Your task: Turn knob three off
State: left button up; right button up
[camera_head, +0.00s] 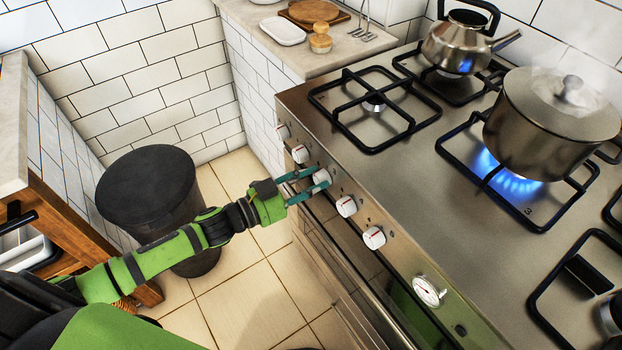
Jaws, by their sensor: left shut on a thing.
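A row of white knobs runs along the stove's front panel. My left gripper (308,186) reaches in from the left, and its two teal fingers are shut on the third knob from the far end (321,176), one on each side. The knob's face is partly visible between the fingertips. A blue flame (505,178) burns under the steaming pot (548,125), on a burner with a "3" printed beside it. My right gripper is not in view.
Neighbouring knobs stand close by, one on the far side (300,153) and one on the near side (346,206). A kettle (458,47) sits on the back burner. A dark bin (148,190) stands behind my left arm. Floor tiles are open before the stove.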

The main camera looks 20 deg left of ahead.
pick_arm(q)
jog(key=shift+m, duration=0.9)
jog(key=shift+m+p, duration=0.35)
jog(key=shift+m, duration=0.15)
jog(key=m, duration=0.3)
jog(key=shift+m, duration=0.3)
jog(key=shift+m+y, duration=0.3)
jog(key=shift+m, duration=0.6)
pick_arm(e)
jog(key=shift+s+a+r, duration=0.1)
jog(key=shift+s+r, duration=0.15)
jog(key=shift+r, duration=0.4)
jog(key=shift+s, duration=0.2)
pick_arm(q)
jog(key=o, duration=1.2)
jog(key=shift+c, duration=0.2)
